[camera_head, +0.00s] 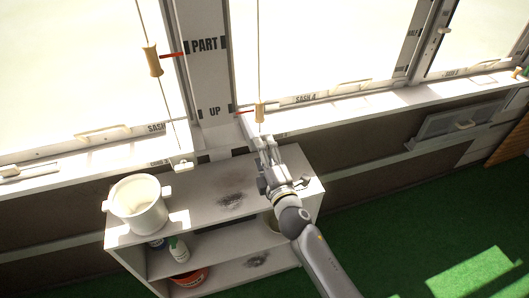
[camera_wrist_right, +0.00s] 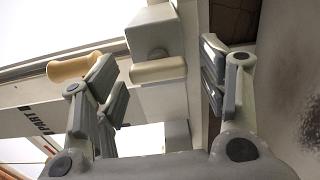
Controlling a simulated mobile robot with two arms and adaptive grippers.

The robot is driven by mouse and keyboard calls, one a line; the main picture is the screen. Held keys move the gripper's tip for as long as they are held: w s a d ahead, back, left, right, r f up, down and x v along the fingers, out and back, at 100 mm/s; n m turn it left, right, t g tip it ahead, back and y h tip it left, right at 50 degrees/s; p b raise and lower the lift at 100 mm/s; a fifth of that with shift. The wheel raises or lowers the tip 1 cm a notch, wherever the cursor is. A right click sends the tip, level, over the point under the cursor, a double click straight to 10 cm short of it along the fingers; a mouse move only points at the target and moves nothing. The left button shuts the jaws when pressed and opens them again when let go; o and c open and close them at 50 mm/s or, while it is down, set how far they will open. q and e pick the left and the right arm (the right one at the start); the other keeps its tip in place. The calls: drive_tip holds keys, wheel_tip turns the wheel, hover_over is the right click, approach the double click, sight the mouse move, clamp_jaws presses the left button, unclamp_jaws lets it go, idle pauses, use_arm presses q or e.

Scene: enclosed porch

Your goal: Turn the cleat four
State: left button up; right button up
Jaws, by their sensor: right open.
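My right gripper (camera_head: 262,148) is at the window sill, below the post marked PART and UP. In the right wrist view the gripper (camera_wrist_right: 163,72) is open, with one finger pair on each side. A cream bar (camera_wrist_right: 158,71) on a grey block, which looks like a cleat, shows between the fingers, apart from both. No number is readable on it. In the head view the gripper hides that spot. Another small white cleat-like fitting (camera_head: 182,165) sits on the sill to the left. My left gripper is not in view.
A tan cord pull (camera_head: 260,112) hangs just beyond my right gripper; it also shows in the wrist view (camera_wrist_right: 75,67). A second pull (camera_head: 152,60) hangs at left. A shelf unit (camera_head: 205,185) below holds a white pot (camera_head: 137,208). Green floor is clear at right.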

drive_tip(key=v, duration=1.2)
idle(0.4)
drive_tip(key=s+d+f+m+g+h, duration=0.1)
drive_tip(key=s+d+f+m+g, duration=0.25)
drive_tip(key=f, duration=0.85)
drive_tip(key=s+d+f+m+g+h, duration=0.1)
drive_tip(key=s+d+f+m+g, duration=0.2)
drive_tip(key=f, duration=0.9)
drive_tip(key=s+d+f+m+g+h, duration=0.2)
drive_tip(key=s+d+f+m, duration=0.15)
drive_tip(key=f, duration=0.85)
drive_tip(key=s+d+f+m+g, duration=0.2)
drive_tip(key=s+f, duration=0.4)
drive_tip(key=s, duration=0.4)
drive_tip(key=s+d+f+m+g+h, duration=0.1)
drive_tip(key=s+d+f+m+g, duration=0.2)
drive_tip(key=s, duration=0.8)
drive_tip(key=s+d+f+m+g, duration=0.2)
drive_tip(key=s+d+f+m, duration=0.2)
drive_tip(key=s+f, duration=0.4)
drive_tip(key=s+d, duration=0.1)
drive_tip(key=s, duration=0.2)
drive_tip(key=shift+f+g+h, duration=0.3)
drive_tip(key=shift+g, duration=0.05)
